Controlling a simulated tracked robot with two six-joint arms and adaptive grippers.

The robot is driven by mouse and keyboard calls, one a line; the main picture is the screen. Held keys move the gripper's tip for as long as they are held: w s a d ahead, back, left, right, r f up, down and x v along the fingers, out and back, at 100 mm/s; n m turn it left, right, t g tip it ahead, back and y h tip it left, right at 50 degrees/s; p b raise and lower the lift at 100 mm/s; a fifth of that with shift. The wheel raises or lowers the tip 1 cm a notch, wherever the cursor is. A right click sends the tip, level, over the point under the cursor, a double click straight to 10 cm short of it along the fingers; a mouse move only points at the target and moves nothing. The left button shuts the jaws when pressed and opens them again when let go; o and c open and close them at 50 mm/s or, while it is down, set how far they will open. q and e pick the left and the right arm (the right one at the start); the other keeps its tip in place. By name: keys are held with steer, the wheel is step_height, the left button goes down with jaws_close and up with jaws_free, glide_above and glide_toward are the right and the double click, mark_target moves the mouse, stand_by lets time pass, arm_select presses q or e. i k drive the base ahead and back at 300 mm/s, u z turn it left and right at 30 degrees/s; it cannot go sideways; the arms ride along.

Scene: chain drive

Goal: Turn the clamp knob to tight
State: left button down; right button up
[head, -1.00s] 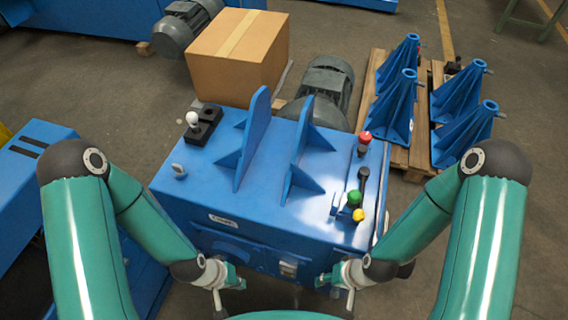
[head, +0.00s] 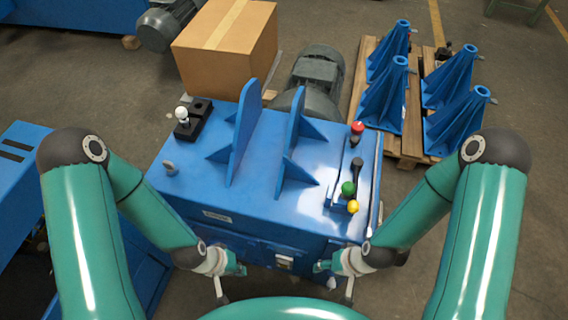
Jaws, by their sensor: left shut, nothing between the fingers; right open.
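I cannot tell for sure which control is the clamp knob. On the blue machine (head: 205,200), a small grey knob (head: 170,167) stands at the left of the top. A white ball handle (head: 181,114) stands on a black block behind it. On the right are a red knob (head: 357,128), a black lever (head: 356,170), a green knob (head: 348,188) and a yellow knob (head: 353,206). My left gripper (head: 238,268) is shut and empty in front of the machine. My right gripper (head: 322,267) is open, also in front, touching none of these controls.
Two upright blue plates (head: 245,130) with ribs stand on the machine top. A cardboard box (head: 222,55) and a grey motor (head: 318,75) are behind it. A pallet (head: 412,120) with several blue brackets is at the back right. Another blue machine (head: 20,165) is at the left.

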mark_target(357, 128)
steer(key=z, duration=1.7)
steer(key=i, duration=0.1)
steer(key=u, duration=2.75)
steer(key=k, duration=1.05)
steer(key=z, duration=0.1)
steer(key=i, duration=0.5)
steer(key=z, duration=0.1)
